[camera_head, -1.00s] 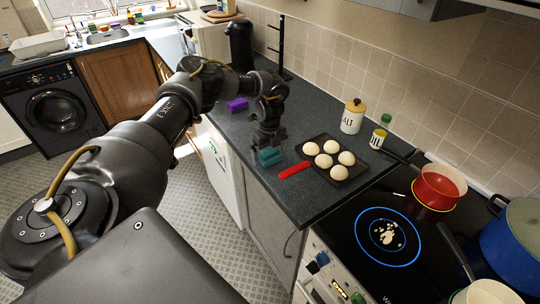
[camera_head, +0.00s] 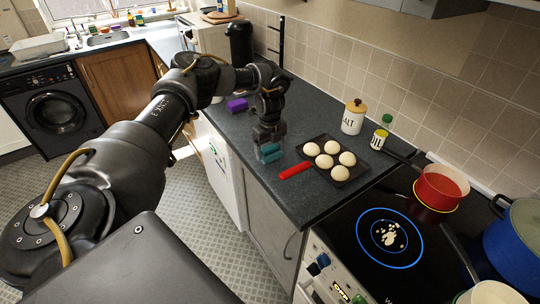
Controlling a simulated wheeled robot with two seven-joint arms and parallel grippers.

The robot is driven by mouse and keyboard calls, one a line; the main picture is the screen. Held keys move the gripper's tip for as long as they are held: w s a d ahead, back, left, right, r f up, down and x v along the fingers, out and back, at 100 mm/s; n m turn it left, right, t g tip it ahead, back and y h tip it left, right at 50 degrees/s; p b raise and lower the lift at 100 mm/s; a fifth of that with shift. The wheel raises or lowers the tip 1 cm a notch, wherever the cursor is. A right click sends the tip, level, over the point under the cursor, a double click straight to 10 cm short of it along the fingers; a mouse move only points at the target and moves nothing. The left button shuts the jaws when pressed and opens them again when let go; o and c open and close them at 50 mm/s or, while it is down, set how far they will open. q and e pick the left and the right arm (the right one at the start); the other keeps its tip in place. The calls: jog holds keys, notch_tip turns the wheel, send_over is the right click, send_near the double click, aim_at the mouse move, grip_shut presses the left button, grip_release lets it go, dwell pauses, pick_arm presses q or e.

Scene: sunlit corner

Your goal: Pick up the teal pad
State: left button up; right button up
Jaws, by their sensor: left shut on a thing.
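The teal pad (camera_head: 272,154) is between the fingers of my left gripper (camera_head: 269,155), at the near edge of the dark countertop (camera_head: 290,204). The gripper points down and is shut on the pad. The fingers cover part of the pad, and I cannot tell how far it is off the counter. My right gripper is not in view.
A red-handled thing (camera_head: 296,170) lies just right of the pad, beside a dark tray (camera_head: 357,172) of several round buns. A purple block (camera_head: 237,104) lies further back. A salt jar (camera_head: 353,117) stands by the wall. The hob with a red pan (camera_head: 441,187) is at right.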

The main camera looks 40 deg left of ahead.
pick_arm(q)
jog(key=s+d+r+b, duration=0.3)
jog(key=s+d+r, duration=0.4)
jog(key=d+r, duration=0.4)
jog(key=shift+s+d, duration=0.35)
jog(key=shift+s, duration=0.05)
jog(key=o, duration=0.3)
jog(key=shift+c, duration=1)
jog(key=s+d+f+n, duration=0.4)
jog(key=s+d+n, duration=0.3)
jog(key=d+n, duration=0.3)
jog(key=shift+d, duration=1)
